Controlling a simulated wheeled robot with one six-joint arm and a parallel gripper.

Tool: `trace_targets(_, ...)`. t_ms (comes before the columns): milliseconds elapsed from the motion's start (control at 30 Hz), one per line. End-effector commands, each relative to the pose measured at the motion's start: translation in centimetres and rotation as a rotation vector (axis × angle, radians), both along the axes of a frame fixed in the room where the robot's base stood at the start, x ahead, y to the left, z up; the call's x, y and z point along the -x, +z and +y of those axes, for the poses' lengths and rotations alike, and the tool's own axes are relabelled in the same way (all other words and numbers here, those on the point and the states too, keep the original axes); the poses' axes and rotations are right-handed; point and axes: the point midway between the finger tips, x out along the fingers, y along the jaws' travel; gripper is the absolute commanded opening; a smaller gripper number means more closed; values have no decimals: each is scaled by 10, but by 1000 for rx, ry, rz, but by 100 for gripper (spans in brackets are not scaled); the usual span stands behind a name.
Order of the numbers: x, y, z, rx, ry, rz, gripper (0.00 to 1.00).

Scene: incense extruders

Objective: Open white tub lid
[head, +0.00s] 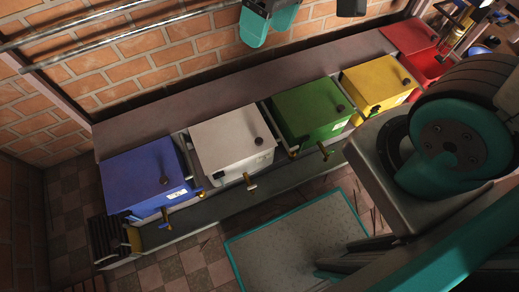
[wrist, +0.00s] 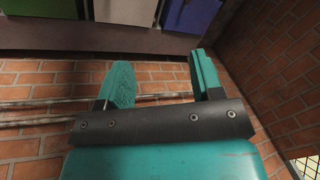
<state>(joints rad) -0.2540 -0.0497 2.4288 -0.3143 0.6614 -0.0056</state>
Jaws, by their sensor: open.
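The white tub (head: 248,168) stands between the blue and green tubs on the long bench. Its white lid (head: 225,125) lies flat and shut, with a dark round knob (head: 259,141) near the front right corner. A small brass spout sticks out at its front. The white tub also shows at the top of the wrist view (wrist: 125,10), cut off by the frame. My gripper (wrist: 160,62) has its two teal fingers spread, with nothing between them. It is apart from the white tub, with brick wall behind the fingers.
Metal rails (head: 130,32) run along the brick wall. A teal-edged mat (head: 295,245) lies on the floor in front. My arm hides part of the right side.

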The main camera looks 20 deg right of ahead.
Motion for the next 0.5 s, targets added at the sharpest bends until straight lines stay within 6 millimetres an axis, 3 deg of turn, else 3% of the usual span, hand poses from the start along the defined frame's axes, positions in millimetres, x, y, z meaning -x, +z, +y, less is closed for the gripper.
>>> trace_targets(33,-10,-54,-2,16,-18,8,60)
trace_targets(500,-87,-317,-23,181,-156,34,60)
